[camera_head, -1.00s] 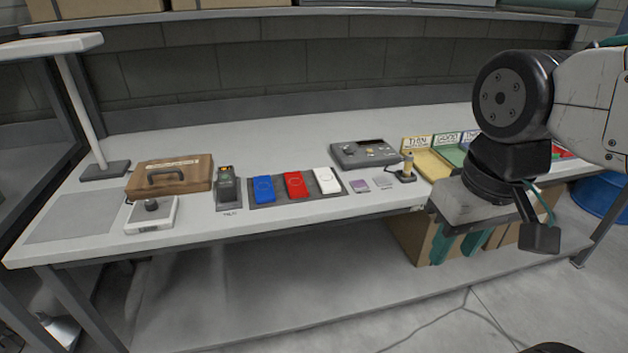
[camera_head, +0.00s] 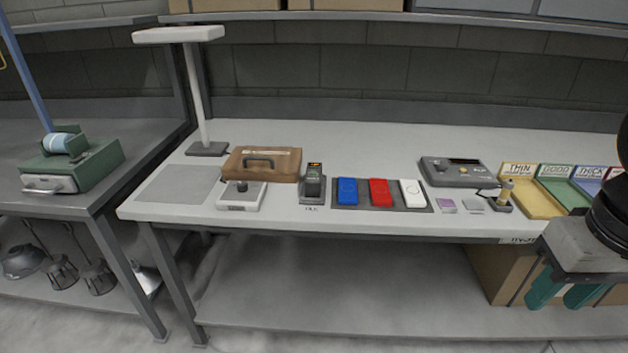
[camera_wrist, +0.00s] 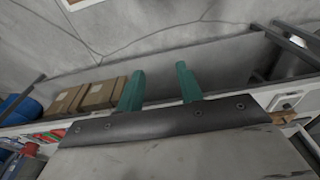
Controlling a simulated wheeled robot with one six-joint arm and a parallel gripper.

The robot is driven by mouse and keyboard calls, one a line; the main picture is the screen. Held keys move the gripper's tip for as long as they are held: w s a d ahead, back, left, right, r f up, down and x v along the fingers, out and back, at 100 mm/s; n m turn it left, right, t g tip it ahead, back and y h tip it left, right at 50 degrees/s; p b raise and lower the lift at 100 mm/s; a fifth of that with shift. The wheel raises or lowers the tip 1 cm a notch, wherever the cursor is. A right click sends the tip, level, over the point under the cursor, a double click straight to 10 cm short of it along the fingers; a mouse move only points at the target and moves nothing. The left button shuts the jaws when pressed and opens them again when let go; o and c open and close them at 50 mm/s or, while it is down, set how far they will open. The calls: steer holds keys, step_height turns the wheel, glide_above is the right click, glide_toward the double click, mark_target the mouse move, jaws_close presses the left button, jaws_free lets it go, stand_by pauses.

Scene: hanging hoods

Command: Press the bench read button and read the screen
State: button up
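A grey instrument box (camera_head: 457,172) with a small dark display and controls stands at the back right of the bench. A small dark handheld-style device (camera_head: 313,184) with a lit display stands upright near the middle. A white box with a dark knob (camera_head: 241,195) sits near the front edge, left of it. I cannot tell which part is the read button, and no reading is legible. My gripper (camera_head: 558,299) is at the right, below and in front of the bench edge, away from these devices. Its teal fingers are apart and empty, also in the wrist view (camera_wrist: 159,76).
Blue (camera_head: 347,191), red (camera_head: 380,192) and white (camera_head: 412,193) pieces lie on a dark mat. A brown case (camera_head: 262,164), a lamp stand (camera_head: 206,149) and labelled trays (camera_head: 531,204) share the bench. A green machine (camera_head: 72,160) stands on the left table. An overhead shelf spans the back.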

jaws_close()
stand_by(1.5)
